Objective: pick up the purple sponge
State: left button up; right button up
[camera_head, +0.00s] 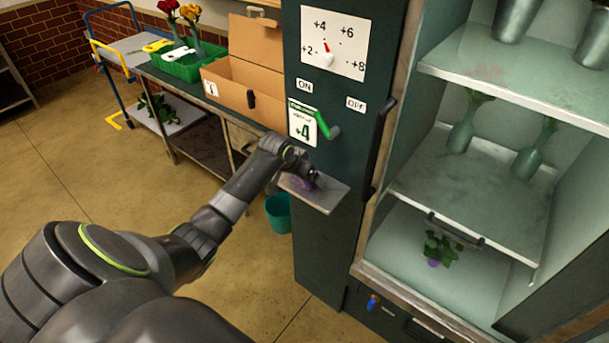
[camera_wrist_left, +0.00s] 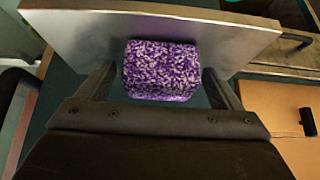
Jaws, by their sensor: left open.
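The purple sponge (camera_wrist_left: 162,70) is a speckled purple and white block in the left wrist view. It rests on or against a grey metal shelf (camera_wrist_left: 75,32). The same small shelf (camera_head: 325,195) juts from the dark cabinet in the head view. My left gripper (camera_wrist_left: 163,82) is open, with one finger on each side of the sponge and small gaps visible. In the head view my left gripper (camera_head: 308,180) is over the shelf and hides most of the sponge, of which a bit of purple shows. My right gripper is not in view.
A dark cabinet panel (camera_head: 345,120) with a dial, a green lever (camera_head: 327,126) and a card stands above the shelf. An open cardboard box (camera_head: 235,85) is to the left. An open display fridge (camera_head: 480,190) with vases is at right. A teal bin (camera_head: 279,213) stands below.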

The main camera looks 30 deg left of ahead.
pick_arm(q)
jog(key=c, duration=1.1)
jog(key=shift+s+r+b, duration=0.1)
jog(key=shift+r+b, duration=0.1)
jog(key=shift+b, duration=0.15)
notch_tip(320, 180, up, 7)
jog(key=shift+s+a+f+b, duration=0.1)
jog(key=shift+b, duration=0.85)
jog(key=shift+s+a+f+b, duration=0.1)
jog(key=shift+s+a+b, duration=0.2)
jog(key=shift+s, duration=2.95)
jog(key=shift+s+a+r+b, duration=0.15)
jog(key=shift+s+b, duration=0.2)
jog(key=shift+s, duration=2.9)
jog(key=shift+s+a+f+b, duration=0.15)
jog(key=shift+s+a+b, duration=0.15)
jog(key=shift+s, duration=2.95)
